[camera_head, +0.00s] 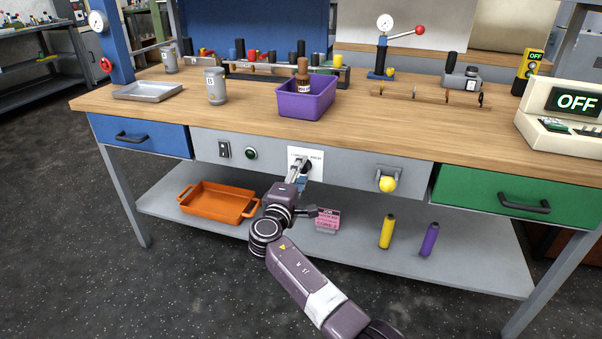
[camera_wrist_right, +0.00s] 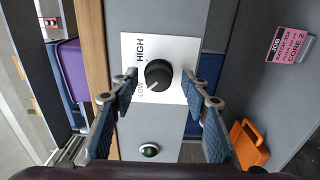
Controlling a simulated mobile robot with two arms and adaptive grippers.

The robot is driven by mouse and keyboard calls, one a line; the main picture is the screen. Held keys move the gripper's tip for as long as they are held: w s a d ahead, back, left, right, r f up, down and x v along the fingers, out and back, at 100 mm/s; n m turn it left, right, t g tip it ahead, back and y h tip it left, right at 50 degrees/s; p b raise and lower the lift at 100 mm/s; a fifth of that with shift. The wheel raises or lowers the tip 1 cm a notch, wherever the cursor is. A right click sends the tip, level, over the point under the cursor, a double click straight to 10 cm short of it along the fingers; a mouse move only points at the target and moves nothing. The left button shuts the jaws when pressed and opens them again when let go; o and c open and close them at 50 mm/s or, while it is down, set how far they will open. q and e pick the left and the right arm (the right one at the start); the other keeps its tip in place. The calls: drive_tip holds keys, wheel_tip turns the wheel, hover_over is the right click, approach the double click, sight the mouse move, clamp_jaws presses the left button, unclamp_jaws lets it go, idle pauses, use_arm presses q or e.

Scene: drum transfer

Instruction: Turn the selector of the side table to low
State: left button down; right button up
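The selector is a round black knob (camera_wrist_right: 158,73) on a white plate (camera_wrist_right: 140,65) marked HIGH and LOW. A pale line on the knob points toward the lower left, near the LOW lettering. In the head view the plate (camera_head: 313,154) sits on the grey front panel of the table, and the gripper partly hides the knob. My right gripper (camera_wrist_right: 163,85) is open, with one finger on each side of the knob and visible gaps to it. It also shows in the head view (camera_head: 303,169) in front of the plate. My left gripper is not in view.
The panel also has a green button (camera_head: 250,153), a black switch (camera_head: 223,149) and a yellow knob (camera_head: 387,183). A blue drawer (camera_head: 160,138) and a green drawer (camera_head: 480,192) flank it. The lower shelf holds an orange tray (camera_head: 215,199) and yellow and purple cylinders.

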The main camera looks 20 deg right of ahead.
drive_tip(key=v, duration=1.2)
